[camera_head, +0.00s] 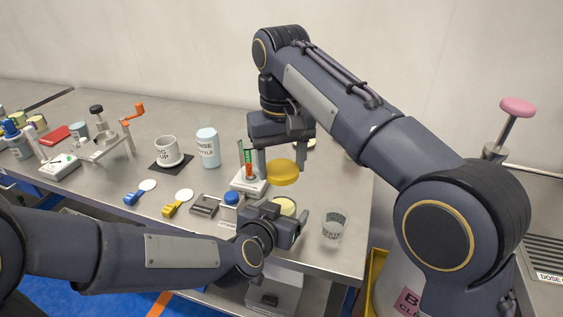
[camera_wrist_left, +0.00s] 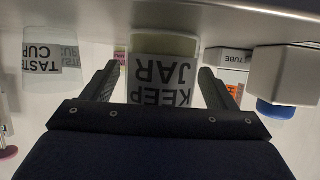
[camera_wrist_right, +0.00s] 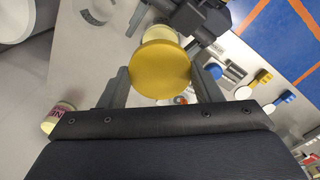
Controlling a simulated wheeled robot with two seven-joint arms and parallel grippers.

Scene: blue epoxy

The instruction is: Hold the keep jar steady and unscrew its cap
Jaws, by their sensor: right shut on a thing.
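The keep jar (camera_head: 285,206) stands near the table's front edge, its pale open top showing. Its label reads upside down in the left wrist view (camera_wrist_left: 160,78). My left gripper (camera_head: 287,226) is open, with one finger on each side of the jar and a small gap visible on one side. The yellow cap (camera_head: 283,172) is off the jar, held above it. My right gripper (camera_head: 279,158) is shut on the cap, which also shows between its fingers in the right wrist view (camera_wrist_right: 160,69).
A clear taste cup (camera_head: 334,225) stands right of the jar. A tube rack (camera_head: 249,184), a blue-capped container (camera_head: 231,199) and a grey block (camera_head: 205,206) are close on the left.

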